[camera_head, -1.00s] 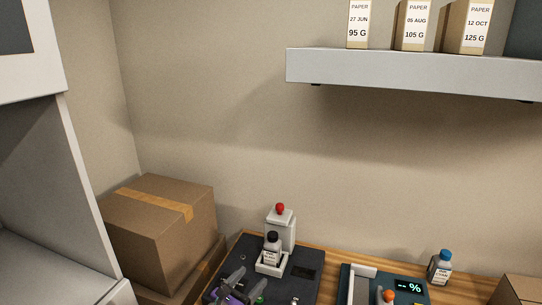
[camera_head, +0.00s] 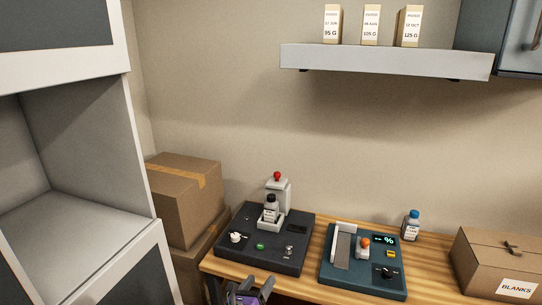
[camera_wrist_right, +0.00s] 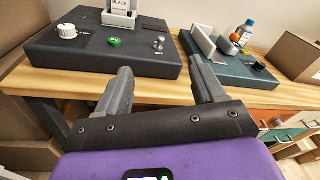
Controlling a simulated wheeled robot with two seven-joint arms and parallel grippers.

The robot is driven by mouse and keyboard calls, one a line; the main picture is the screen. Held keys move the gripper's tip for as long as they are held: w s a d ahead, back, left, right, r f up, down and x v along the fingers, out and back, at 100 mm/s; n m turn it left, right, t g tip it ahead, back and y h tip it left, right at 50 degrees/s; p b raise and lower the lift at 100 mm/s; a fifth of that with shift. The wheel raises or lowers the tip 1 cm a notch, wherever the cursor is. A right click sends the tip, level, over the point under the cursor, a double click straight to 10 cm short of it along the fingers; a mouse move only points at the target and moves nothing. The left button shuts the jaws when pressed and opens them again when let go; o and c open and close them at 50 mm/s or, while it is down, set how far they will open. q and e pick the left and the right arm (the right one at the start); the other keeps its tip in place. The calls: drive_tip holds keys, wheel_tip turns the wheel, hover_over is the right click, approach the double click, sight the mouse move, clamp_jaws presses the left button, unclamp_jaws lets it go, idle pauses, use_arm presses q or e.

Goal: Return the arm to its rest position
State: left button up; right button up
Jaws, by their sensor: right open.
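My right gripper (camera_head: 251,291) is at the bottom of the head view, in front of the table's front edge. In the right wrist view its two grey fingers (camera_wrist_right: 165,88) stand apart with nothing between them. They point toward the wooden table (camera_wrist_right: 150,90), below and in front of the dark machine. My left gripper does not show in either view.
A dark machine (camera_head: 240,252) holds a black-capped bottle (camera_head: 270,210). A teal machine (camera_head: 340,278) stands right of it, with a blue-capped bottle (camera_head: 411,226) behind. A BLANKS box (camera_head: 485,270) is at right, stacked cartons (camera_head: 185,205) at left. A shelf (camera_head: 385,61) hangs above.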

drive_tip(key=s+d+f+n+g+y, duration=0.2)
drive_tip(key=d+f+n, duration=0.1)
drive_tip(key=f+n, duration=0.3)
drive_tip(key=s+d+f+n+g+y, duration=0.1)
drive_tip(key=s+d+f+n+y, duration=0.15)
drive_tip(key=f+n, duration=0.4)
drive_tip(key=s+d+f+n+g+y, duration=0.2)
drive_tip(key=d+f+n+y, duration=0.15)
drive_tip(key=f+n, duration=0.3)
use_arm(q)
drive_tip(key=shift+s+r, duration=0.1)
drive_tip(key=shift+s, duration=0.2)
use_arm(e)
drive_tip(key=s+d+f+n+g+y, duration=0.1)
drive_tip(key=s+f+n+g, duration=0.2)
drive_tip(key=s, duration=0.6)
drive_tip(key=s+d+f+n+g+y, duration=0.1)
drive_tip(key=s+d+f+n+g, duration=0.1)
drive_tip(key=s+n, duration=0.5)
drive_tip(key=s+d+f+n+g+y, duration=0.1)
drive_tip(key=s+f+n+g, duration=0.2)
drive_tip(key=s, duration=0.8)
drive_tip(key=shift+d+f+n+g, duration=0.15)
drive_tip(key=shift+f+n+g, duration=0.2)
drive_tip(key=shift+n+g, duration=0.6)
